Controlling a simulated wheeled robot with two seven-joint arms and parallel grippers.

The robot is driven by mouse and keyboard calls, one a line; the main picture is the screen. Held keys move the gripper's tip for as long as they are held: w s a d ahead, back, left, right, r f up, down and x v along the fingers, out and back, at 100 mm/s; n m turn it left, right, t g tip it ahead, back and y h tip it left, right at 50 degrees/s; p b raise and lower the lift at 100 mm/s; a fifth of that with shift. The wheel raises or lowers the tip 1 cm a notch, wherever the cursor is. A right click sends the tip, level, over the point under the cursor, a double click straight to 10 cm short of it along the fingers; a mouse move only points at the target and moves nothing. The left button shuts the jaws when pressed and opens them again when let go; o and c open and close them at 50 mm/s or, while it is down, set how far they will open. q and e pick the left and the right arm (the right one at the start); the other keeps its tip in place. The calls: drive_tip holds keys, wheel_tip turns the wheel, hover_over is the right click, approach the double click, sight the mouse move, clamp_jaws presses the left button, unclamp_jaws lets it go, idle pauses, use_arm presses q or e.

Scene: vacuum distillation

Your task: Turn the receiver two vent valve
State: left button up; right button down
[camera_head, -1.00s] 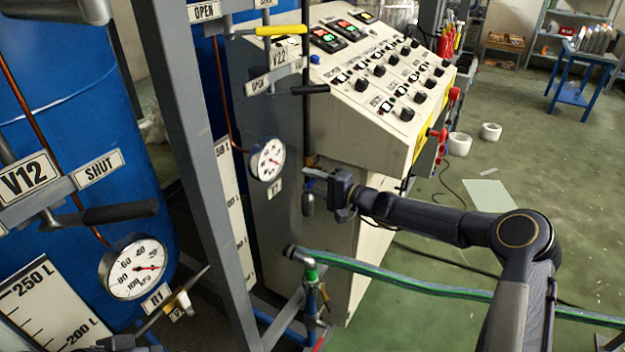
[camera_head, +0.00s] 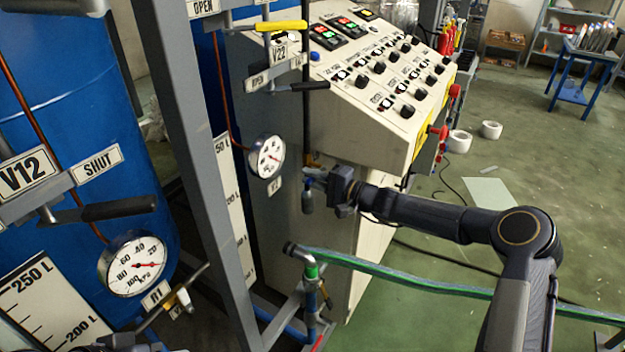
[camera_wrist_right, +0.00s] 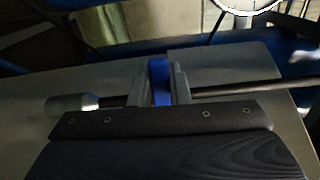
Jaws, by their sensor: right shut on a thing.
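My right gripper (camera_head: 318,180) reaches in from the right, in front of the control cabinet, at a thin upright pipe below the V22 plate (camera_head: 280,50). In the right wrist view the right gripper (camera_wrist_right: 162,72) is shut on a small blue handle (camera_wrist_right: 159,82), with one finger on each side. A dark rod (camera_wrist_right: 235,89) runs behind the fingers, with a grey cylinder (camera_wrist_right: 73,103) at one end. In the head view that cylinder (camera_head: 307,196) hangs just below and left of the fingers. The fingers hide the handle in the head view. My left gripper is not seen.
The control cabinet (camera_head: 345,135) stands directly behind the gripper. A round gauge (camera_head: 267,157) is to its left. A green hose (camera_head: 400,275) crosses below my right arm. A grey frame post (camera_head: 190,150) and the V12 plate (camera_head: 25,172) are farther left. Open floor lies right.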

drive_tip(key=shift+r+m+b, duration=0.2)
drive_tip(key=shift+m+b, duration=0.1)
drive_tip(key=shift+m, duration=0.3)
drive_tip(key=shift+w+r+m, duration=0.1)
drive_tip(key=shift+r+m, duration=0.3)
drive_tip(key=shift+m, duration=0.3)
drive_tip(key=shift+w+d+r+m, duration=0.15)
drive_tip(key=shift+r+m, duration=0.4)
drive_tip(key=shift+m, duration=0.55)
drive_tip(key=shift+w+d+r+m, duration=0.15)
drive_tip(key=shift+r+m, duration=0.2)
drive_tip(key=shift+m, duration=0.55)
drive_tip(key=c, duration=1.4)
unclamp_jaws()
drive_tip(key=shift+o, duration=0.2)
